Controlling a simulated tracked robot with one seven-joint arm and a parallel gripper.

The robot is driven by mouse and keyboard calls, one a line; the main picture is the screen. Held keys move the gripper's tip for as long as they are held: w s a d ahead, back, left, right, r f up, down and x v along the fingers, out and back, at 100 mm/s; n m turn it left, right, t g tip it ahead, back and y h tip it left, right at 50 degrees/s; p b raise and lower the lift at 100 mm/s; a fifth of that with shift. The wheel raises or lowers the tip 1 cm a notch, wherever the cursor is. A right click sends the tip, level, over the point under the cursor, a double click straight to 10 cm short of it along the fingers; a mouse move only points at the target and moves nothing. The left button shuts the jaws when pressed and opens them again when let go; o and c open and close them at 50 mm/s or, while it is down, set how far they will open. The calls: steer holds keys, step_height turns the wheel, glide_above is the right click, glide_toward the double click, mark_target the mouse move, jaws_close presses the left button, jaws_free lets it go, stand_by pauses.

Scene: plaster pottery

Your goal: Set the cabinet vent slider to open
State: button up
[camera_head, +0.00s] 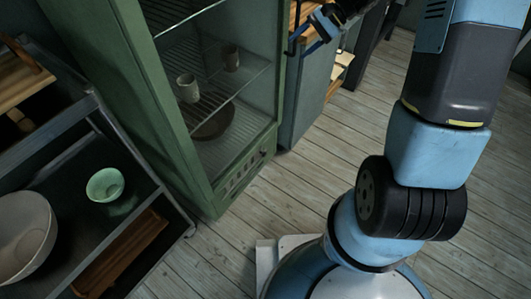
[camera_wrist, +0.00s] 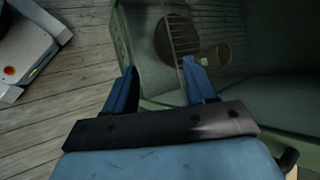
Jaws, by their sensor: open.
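The green cabinet (camera_head: 142,98) stands left of centre in the head view. Its lower front rail carries a row of vent slots (camera_head: 239,178) with a small dark knob (camera_head: 263,153) at the right end, likely the slider. The slider's setting is too small to tell. My gripper (camera_head: 318,26) is at the top of the head view, above and right of the rail and apart from it. In the wrist view, my gripper (camera_wrist: 160,70) has its blue fingers spread with nothing between them. The green cabinet frame (camera_wrist: 124,42) shows beyond the fingers; the knob is not clear there.
Cups (camera_head: 188,87) and a brown dish (camera_head: 213,123) are inside the cabinet. A dark shelf cart at left holds a green bowl (camera_head: 105,185) and a white bowl (camera_head: 25,236). A grey cabinet (camera_head: 303,100) stands right of the green one. Plank floor (camera_head: 300,180) is clear in front.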

steer(key=w+f+m+t+y, duration=0.1)
steer(key=w+f+m, duration=0.2)
steer(key=f, duration=0.7)
steer(key=w+f+m+t+y, duration=0.1)
steer(key=w+f+m+y, duration=0.15)
steer(key=f, duration=0.75)
steer(key=w+f+m+t+y, duration=0.1)
steer(key=w+f+m, duration=0.25)
steer(key=f, duration=0.75)
steer(key=s+f+m+t+h, duration=0.25)
steer(key=s+f+m, duration=0.25)
steer(key=f, duration=1.1)
steer(key=s+f+m+t+h, duration=0.1)
steer(key=s+f+m+t, duration=0.4)
steer(key=f, duration=1.1)
steer(key=w+a+f+g, duration=0.1)
steer(key=w+a+f, duration=0.4)
steer(key=a, duration=0.5)
steer(key=shift+w, duration=0.9)
steer(key=shift+a+g, duration=0.1)
steer(key=shift+g, duration=0.15)
steer(key=shift+y, duration=0.3)
jaws_close()
